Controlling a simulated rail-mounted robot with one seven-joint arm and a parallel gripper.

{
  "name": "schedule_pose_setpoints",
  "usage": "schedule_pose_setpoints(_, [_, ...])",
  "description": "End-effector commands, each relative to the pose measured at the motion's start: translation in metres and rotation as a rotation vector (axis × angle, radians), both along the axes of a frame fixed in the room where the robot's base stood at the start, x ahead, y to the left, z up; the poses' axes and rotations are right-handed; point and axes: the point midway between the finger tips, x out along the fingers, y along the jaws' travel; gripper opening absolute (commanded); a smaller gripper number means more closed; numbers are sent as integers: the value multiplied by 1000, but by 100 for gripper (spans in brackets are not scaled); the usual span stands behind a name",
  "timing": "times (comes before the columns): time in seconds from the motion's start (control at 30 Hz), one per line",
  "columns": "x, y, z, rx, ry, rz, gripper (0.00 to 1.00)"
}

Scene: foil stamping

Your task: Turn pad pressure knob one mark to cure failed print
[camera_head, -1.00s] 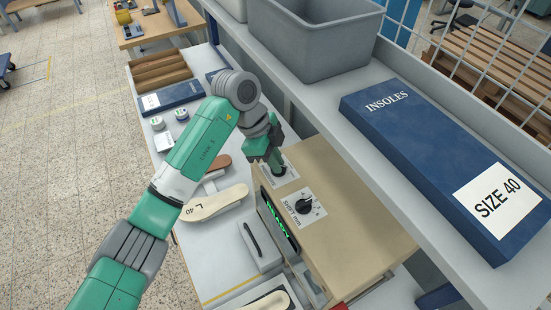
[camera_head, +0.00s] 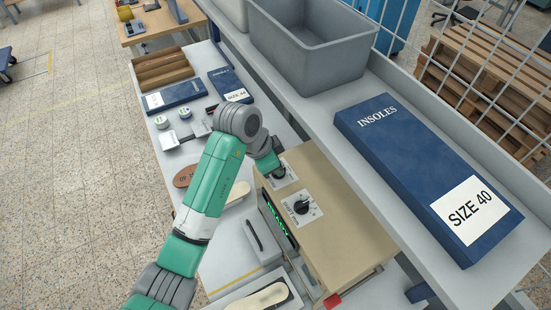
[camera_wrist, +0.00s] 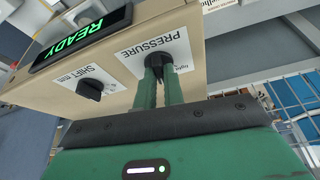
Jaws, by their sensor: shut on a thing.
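The beige stamping machine (camera_head: 345,225) stands on the bench, with a green READY display (camera_head: 277,217) on its front. The display also shows in the wrist view (camera_wrist: 82,40). My gripper (camera_wrist: 165,82) is shut on the black pressure knob (camera_wrist: 181,50), beside the white PRESSURE label (camera_wrist: 140,55). In the head view my gripper (camera_head: 277,174) meets the machine's top at the far label, and hides most of the knob. The knob's scale is mostly hidden, so its setting cannot be read. The black shift knob (camera_head: 301,207) is free; it also shows in the wrist view (camera_wrist: 90,87).
A shelf with a blue INSOLES box (camera_head: 425,170) and a grey bin (camera_head: 315,50) runs along the right of the machine. A pale insole (camera_head: 262,298) lies at the machine's front. A brown insole (camera_head: 187,172) and small tins (camera_head: 162,122) lie on the bench left of my arm.

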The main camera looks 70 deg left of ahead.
Motion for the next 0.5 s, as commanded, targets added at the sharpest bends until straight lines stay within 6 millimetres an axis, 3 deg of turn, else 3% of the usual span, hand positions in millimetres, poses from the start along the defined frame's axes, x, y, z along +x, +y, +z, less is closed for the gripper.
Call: schedule_pose_setpoints(0.5, [0, -1, 2, 0, -2, 144, 0])
